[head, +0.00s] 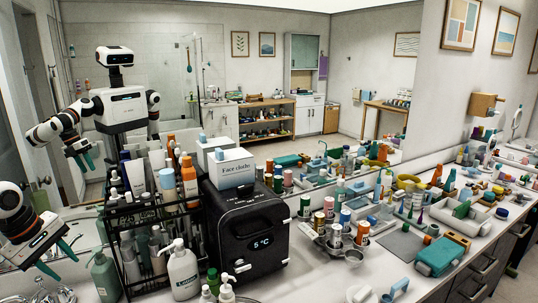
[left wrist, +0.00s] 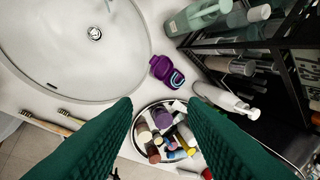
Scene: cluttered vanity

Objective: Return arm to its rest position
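My left arm comes in at the lower left of the head view. Its left gripper (head: 66,268) has two teal fingers spread apart with nothing between them, left of the black wire rack. In the left wrist view the same gripper (left wrist: 159,104) shows its fingers wide apart. Beyond and below the fingers is a round tray (left wrist: 135,130) of small bottles, with no visible contact. My right gripper is not in view directly; the mirror shows a reflection of my body.
The black rack (head: 165,222) holds several bottles, beside a black box-shaped appliance (head: 255,228) reading 5 °C. The wrist view shows the sink (left wrist: 60,75), a purple object (left wrist: 161,68) and toothbrushes (left wrist: 45,124). Clutter covers the counter to the right, including a teal case (head: 440,257).

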